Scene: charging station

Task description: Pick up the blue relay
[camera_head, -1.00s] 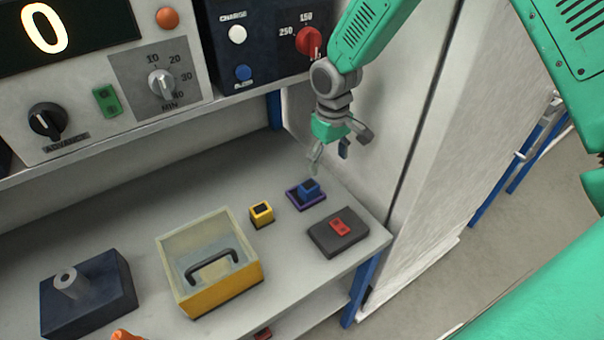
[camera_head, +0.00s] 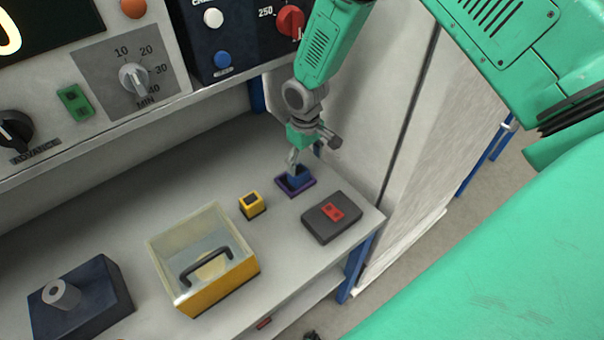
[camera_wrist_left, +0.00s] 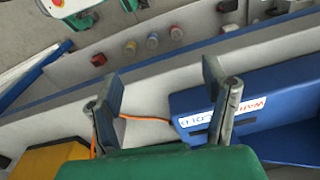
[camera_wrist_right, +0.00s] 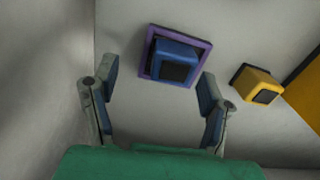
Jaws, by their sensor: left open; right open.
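The blue relay (camera_head: 298,176) is a small blue block with a dark top. It sits inside a purple square frame (camera_head: 282,187) on the bench, toward the right. In the right wrist view the relay (camera_wrist_right: 176,60) lies ahead of and between the open fingers, with the purple frame (camera_wrist_right: 206,46) around it. My right gripper (camera_head: 293,158) is open and empty, just above and behind the relay in the head view; contact cannot be told. My left gripper (camera_wrist_left: 165,90) is open and empty over another area, and is not in the head view.
A yellow block (camera_head: 252,205) stands left of the relay, and a dark box with a red switch (camera_head: 331,221) stands right of it. A clear-lidded yellow box (camera_head: 215,290) and a dark blue block (camera_head: 95,290) stand farther left. The control panel (camera_head: 150,130) overhangs the bench behind.

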